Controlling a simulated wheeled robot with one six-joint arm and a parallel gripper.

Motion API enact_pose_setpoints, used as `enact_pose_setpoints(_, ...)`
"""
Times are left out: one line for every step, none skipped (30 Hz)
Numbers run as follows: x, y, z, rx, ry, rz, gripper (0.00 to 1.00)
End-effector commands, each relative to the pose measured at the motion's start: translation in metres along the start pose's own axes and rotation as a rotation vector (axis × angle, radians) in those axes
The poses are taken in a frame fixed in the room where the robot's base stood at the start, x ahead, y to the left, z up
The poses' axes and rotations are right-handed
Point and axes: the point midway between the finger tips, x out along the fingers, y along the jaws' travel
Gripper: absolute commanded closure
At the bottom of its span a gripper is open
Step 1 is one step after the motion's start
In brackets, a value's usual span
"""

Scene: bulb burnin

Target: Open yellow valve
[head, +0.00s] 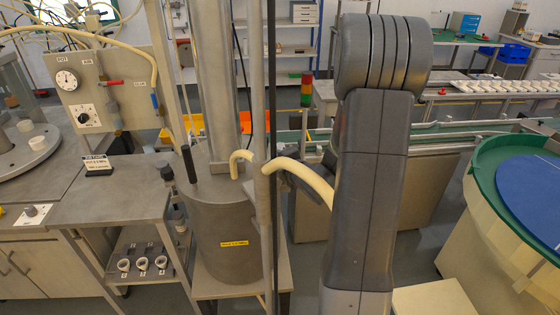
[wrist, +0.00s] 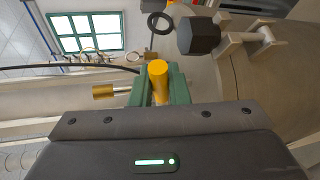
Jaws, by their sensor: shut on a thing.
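In the wrist view, a yellow-orange rounded handle (wrist: 158,80), which looks like part of the yellow valve, stands between the green fingers of my gripper (wrist: 159,96). The fingers are shut on it, one on each side. The rest of the valve is largely hidden behind the fingers. In the head view my arm covers the right of the middle, and the fingers and the yellow handle are hidden behind it, the pole and the cream hose.
In the wrist view, a brass cylinder (wrist: 103,92) sits left of the fingers and a dark knob (wrist: 198,36) to the upper right. In the head view, a grey tank (head: 222,215) and an upright pole (head: 258,100) stand close to my arm. A gauge panel (head: 105,90) is at left.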

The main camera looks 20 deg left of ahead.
Motion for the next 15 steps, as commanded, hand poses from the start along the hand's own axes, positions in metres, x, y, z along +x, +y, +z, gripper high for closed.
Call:
enact_pose_setpoints(-0.0003, 0.0036, -0.0010, -0.040, -0.007, -0.013, 1.00)
enact_pose_setpoints(-0.0004, 0.0046, -0.0012, -0.063, -0.012, -0.022, 1.00)
enact_pose_setpoints(-0.0005, 0.0060, -0.0016, -0.089, -0.018, -0.033, 1.00)
enact_pose_setpoints(-0.0006, 0.0066, -0.0018, -0.106, -0.021, -0.040, 1.00)
enact_pose_setpoints(-0.0007, 0.0073, -0.0019, -0.118, -0.024, -0.046, 1.00)
enact_pose_setpoints(-0.0009, 0.0079, -0.0017, -0.133, -0.028, -0.053, 1.00)
enact_pose_setpoints(-0.0011, 0.0085, -0.0016, -0.141, -0.029, -0.056, 1.00)
enact_pose_setpoints(-0.0012, 0.0088, -0.0016, -0.146, -0.031, -0.058, 1.00)
enact_pose_setpoints(-0.0013, 0.0089, -0.0015, -0.150, -0.032, -0.060, 1.00)
enact_pose_setpoints(-0.0014, 0.0089, -0.0014, -0.151, -0.032, -0.061, 1.00)
enact_pose_setpoints(-0.0014, 0.0089, -0.0014, -0.151, -0.032, -0.061, 1.00)
enact_pose_setpoints(-0.0014, 0.0088, -0.0013, -0.150, -0.032, -0.061, 1.00)
enact_pose_setpoints(-0.0014, 0.0088, -0.0013, -0.150, -0.032, -0.061, 1.00)
enact_pose_setpoints(-0.0014, 0.0088, -0.0013, -0.150, -0.032, -0.061, 1.00)
enact_pose_setpoints(-0.0014, 0.0088, -0.0013, -0.150, -0.032, -0.061, 1.00)
